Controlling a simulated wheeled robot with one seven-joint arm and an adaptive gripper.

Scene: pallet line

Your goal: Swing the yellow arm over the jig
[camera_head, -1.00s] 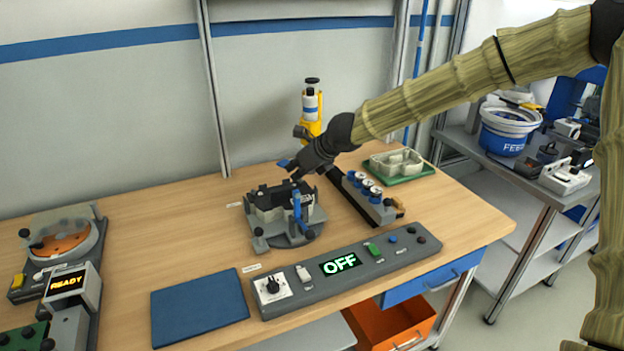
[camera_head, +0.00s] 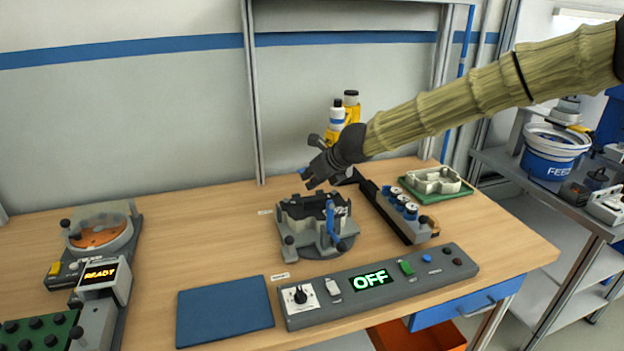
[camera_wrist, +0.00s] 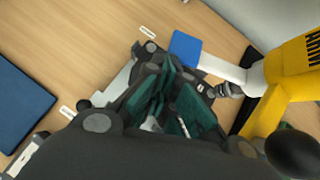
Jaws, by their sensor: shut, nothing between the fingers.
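The jig (camera_head: 290,240) is a grey fixture with a dark top and a blue lever, standing on the wooden bench. The yellow arm (camera_head: 353,106) stands behind it, partly hidden by my gripper and wrist. In the wrist view, the yellow arm (camera_wrist: 283,98) is at the right, with a white rod, a blue end block (camera_wrist: 186,48) and a dark ball knob (camera_wrist: 291,153). The blue block appears beside the jig's upper edge. My gripper (camera_head: 311,180) is shut and empty, just above and behind the jig. Whether it touches the arm cannot be told.
A control panel (camera_head: 420,280) reading OFF lies in front of the jig, with a blue mat (camera_head: 225,311) to its left. A dark rack (camera_head: 418,226) of small cylinders and a green tray (camera_head: 458,193) stand to the right. Bench space left of the jig is clear.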

